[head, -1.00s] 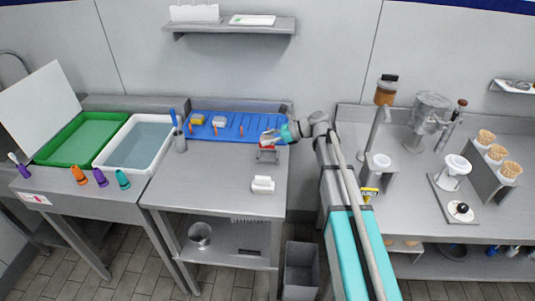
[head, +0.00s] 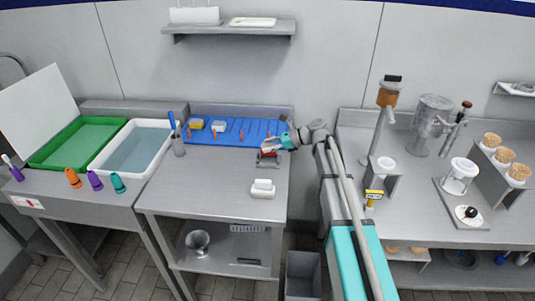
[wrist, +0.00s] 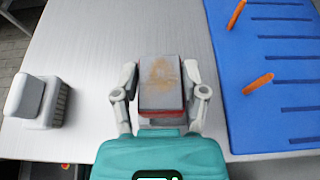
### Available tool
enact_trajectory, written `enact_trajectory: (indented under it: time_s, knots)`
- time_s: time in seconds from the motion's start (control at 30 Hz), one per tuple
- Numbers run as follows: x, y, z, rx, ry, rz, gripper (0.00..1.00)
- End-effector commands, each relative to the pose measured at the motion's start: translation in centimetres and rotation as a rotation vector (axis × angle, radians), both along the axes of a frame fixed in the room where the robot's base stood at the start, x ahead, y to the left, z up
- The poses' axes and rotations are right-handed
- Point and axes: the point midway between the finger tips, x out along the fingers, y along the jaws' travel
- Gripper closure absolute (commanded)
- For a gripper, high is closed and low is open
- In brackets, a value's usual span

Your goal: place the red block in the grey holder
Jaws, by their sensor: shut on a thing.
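My gripper (wrist: 162,92) is shut on the red block (wrist: 162,113), with one finger on each side. In the wrist view the thing between the fingers shows a grey face with a brownish stain and a red edge towards my palm. In the head view my gripper (head: 270,145) and the red block (head: 266,151) are at the right side of the middle table, right at the grey holder (head: 268,161). The holder shows just below the block. I cannot tell whether the block rests in it.
A blue board (head: 230,131) with orange pegs and a yellow block (head: 196,124) lies at the table's back. A white brush-like block (head: 262,188) stands in front of the holder; it also shows in the wrist view (wrist: 38,100). The table's left front is clear.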

Motion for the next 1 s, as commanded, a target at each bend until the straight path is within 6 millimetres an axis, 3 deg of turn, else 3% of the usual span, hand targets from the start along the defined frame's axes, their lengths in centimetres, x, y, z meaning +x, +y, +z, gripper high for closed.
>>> enact_trajectory:
  time_s: [0.23, 0.53, 1.0]
  knots:
    - [1.0, 0.0, -1.5, 0.0, 0.0, 0.0, 0.94]
    - [0.8, -0.1, -3.8, 0.0, 0.0, -0.001, 0.94]
    - [0.8, -0.1, -4.0, 0.0, 0.001, -0.001, 0.94]
